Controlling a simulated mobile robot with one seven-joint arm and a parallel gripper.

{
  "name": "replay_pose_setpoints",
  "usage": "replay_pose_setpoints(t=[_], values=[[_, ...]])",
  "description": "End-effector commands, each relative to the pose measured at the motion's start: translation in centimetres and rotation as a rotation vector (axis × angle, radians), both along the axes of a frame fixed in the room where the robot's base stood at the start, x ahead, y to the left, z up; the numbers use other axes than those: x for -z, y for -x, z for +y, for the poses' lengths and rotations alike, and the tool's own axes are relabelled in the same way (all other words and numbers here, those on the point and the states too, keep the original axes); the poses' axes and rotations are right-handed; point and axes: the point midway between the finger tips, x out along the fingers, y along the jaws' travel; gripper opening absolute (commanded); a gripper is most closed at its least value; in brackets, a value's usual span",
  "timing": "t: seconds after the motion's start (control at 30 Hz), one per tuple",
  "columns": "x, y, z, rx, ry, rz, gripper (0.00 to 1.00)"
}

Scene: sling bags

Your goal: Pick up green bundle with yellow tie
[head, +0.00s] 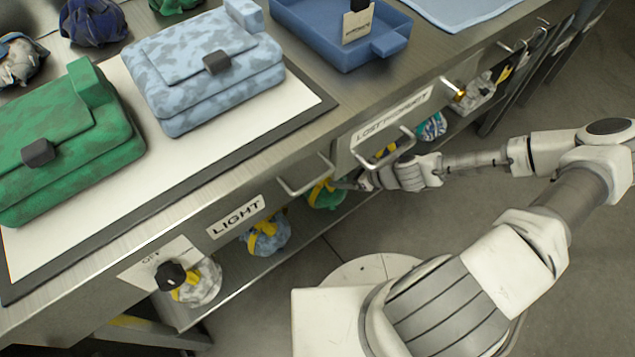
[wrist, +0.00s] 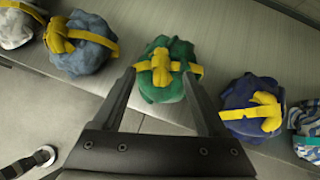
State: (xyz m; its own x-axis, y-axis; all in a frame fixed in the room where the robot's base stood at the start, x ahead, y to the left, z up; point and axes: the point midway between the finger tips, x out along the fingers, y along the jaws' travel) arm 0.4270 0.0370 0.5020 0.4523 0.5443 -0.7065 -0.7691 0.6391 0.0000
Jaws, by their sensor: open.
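The green bundle with yellow tie (wrist: 174,84) sits on a low shelf, between the two open fingers of my gripper (wrist: 162,90) as the wrist view shows it. I cannot tell whether the fingers touch it. In the head view the green bundle (head: 325,195) shows under the table edge, partly hidden by a handle. My gripper (head: 350,184) reaches in from the right beside it; its fingertips are hard to make out there.
A blue bundle with yellow tie (wrist: 78,50) lies left of the green one, and a dark purple-blue one (wrist: 252,106) lies right. Drawer handles (head: 308,180) jut out above the shelf (head: 240,282). A green bag (head: 70,150) and a light blue bag (head: 190,75) lie on the table.

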Motion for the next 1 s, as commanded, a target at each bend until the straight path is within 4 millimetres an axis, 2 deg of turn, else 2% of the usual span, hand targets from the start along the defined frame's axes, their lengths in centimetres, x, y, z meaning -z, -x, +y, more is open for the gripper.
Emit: replay_pose_setpoints(t=[0.03, 0.23, 0.47, 0.8, 1.0], values=[[1.0, -0.4, 0.6, -0.003, -0.002, 0.000, 0.75], [3.6, -1.9, 2.5, -0.005, 0.000, 0.001, 0.75], [4.6, -2.7, 3.4, -0.005, 0.001, 0.000, 0.75], [8.0, -4.7, 5.2, -0.007, 0.002, 0.000, 0.75], [8.3, -5.1, 5.6, -0.004, 0.001, 0.001, 0.75]])
